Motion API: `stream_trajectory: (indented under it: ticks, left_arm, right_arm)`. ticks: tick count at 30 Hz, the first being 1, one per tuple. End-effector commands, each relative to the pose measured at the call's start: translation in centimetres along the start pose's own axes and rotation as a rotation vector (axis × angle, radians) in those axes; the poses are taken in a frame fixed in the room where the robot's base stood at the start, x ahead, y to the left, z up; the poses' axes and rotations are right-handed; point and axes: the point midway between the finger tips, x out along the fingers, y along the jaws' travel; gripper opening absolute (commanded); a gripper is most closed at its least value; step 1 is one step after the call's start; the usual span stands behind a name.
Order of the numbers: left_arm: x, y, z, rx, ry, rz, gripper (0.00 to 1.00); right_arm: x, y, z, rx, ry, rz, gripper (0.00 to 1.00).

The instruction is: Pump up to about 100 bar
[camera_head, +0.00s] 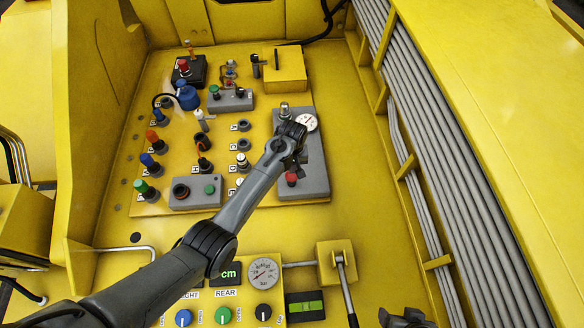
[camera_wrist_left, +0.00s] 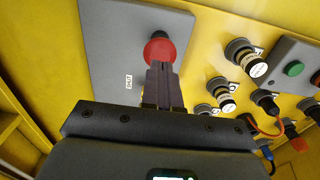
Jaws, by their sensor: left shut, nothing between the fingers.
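My left gripper (camera_head: 292,165) reaches over the grey gauge panel (camera_head: 316,183) in the head view. In the left wrist view its fingers (camera_wrist_left: 161,68) are shut and empty, with their tips at the red knob (camera_wrist_left: 159,48); I cannot tell whether they touch. The red knob (camera_head: 291,179) also shows in the head view. A white dial gauge (camera_head: 306,122) sits at the panel's upper right; its reading is too small to tell. A second gauge (camera_head: 263,272) is on the lower console. A lever (camera_head: 346,285) hangs from a yellow block (camera_head: 337,262). A dark part at the bottom right (camera_head: 405,318) looks like my right gripper.
Rows of coloured knobs and plugs (camera_head: 158,145) stand left of the grey panel. Grey pipes (camera_head: 430,130) run along the right side. The yellow floor (camera_head: 370,200) between panel and pipes is clear. A green-lit display (camera_head: 228,273) is beside the lower gauge.

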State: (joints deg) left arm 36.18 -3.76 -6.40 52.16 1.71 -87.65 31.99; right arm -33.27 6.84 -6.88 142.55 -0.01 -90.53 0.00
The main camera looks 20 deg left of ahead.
Motion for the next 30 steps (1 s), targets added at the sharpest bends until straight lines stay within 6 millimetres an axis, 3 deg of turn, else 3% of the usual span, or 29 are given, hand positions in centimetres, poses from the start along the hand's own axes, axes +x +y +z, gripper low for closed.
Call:
stream_trajectory:
  ticks: [6, 13, 19, 30]
  left_arm:
    - [-4.0, 0.0, -0.1, -0.002, 0.004, 0.002, 0.00]
    - [-7.2, 0.0, -0.1, -0.001, 0.002, 0.001, 0.00]
    - [-8.2, 0.0, 0.0, 0.000, 0.001, 0.001, 0.00]
    - [-8.4, 0.0, 0.0, 0.000, 0.001, 0.001, 0.00]
  right_arm:
    - [1.3, -0.1, 0.5, 0.003, -0.009, -0.003, 0.69]
    - [1.8, -0.1, 0.7, 0.003, -0.009, -0.003, 0.69]
    - [1.9, -0.1, 0.7, 0.003, -0.009, -0.002, 0.69]
    - [1.9, 0.1, 0.7, -0.006, -0.009, 0.005, 0.69]
